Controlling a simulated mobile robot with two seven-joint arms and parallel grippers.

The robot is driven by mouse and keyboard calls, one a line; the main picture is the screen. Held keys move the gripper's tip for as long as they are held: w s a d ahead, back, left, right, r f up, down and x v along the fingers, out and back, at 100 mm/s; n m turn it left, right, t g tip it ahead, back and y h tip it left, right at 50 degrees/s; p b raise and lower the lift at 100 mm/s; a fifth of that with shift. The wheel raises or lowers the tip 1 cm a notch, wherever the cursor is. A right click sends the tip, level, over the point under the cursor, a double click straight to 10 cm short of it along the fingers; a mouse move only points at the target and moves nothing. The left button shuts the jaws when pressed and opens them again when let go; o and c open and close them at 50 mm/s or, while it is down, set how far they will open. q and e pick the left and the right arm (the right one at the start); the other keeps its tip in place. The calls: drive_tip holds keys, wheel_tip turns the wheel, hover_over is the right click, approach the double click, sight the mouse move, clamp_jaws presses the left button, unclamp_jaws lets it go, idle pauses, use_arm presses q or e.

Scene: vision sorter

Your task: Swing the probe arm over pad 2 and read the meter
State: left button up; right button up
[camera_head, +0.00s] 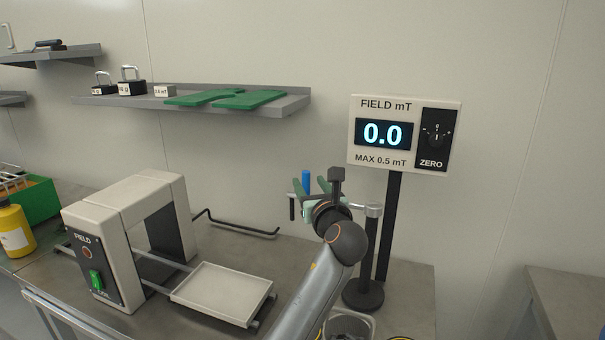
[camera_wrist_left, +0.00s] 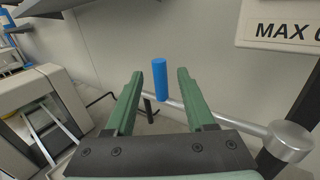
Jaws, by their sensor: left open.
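The field meter (camera_head: 405,105) reads 0.0 on its blue-white display (camera_head: 383,134) and is marked MAX 0.5 mT. The probe arm is a grey metal rod (camera_wrist_left: 235,122) running from a capped post (camera_head: 373,211). It has an upright blue handle (camera_head: 306,181) near its free end and a black tip (camera_head: 292,208) hanging down. My left gripper (camera_head: 311,187) is open. In the left wrist view its green fingers (camera_wrist_left: 157,100) stand on either side of the blue handle (camera_wrist_left: 160,78), with gaps. I cannot make out a pad numbered 2. My right gripper is not in view.
A grey-white FIELD machine (camera_head: 128,210) with a green switch stands on the bench, its pale tray (camera_head: 222,293) out on rails. A bent black rod (camera_head: 240,228) lies behind. A yellow bottle (camera_head: 14,232) is far left. A shelf (camera_head: 200,103) hangs above.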

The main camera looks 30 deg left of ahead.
use_arm(q)
drive_tip(key=x, duration=0.6)
drive_tip(key=shift+w+a, duration=0.25)
drive_tip(key=shift+a, duration=0.05)
clamp_jaws()
idle(1.1)
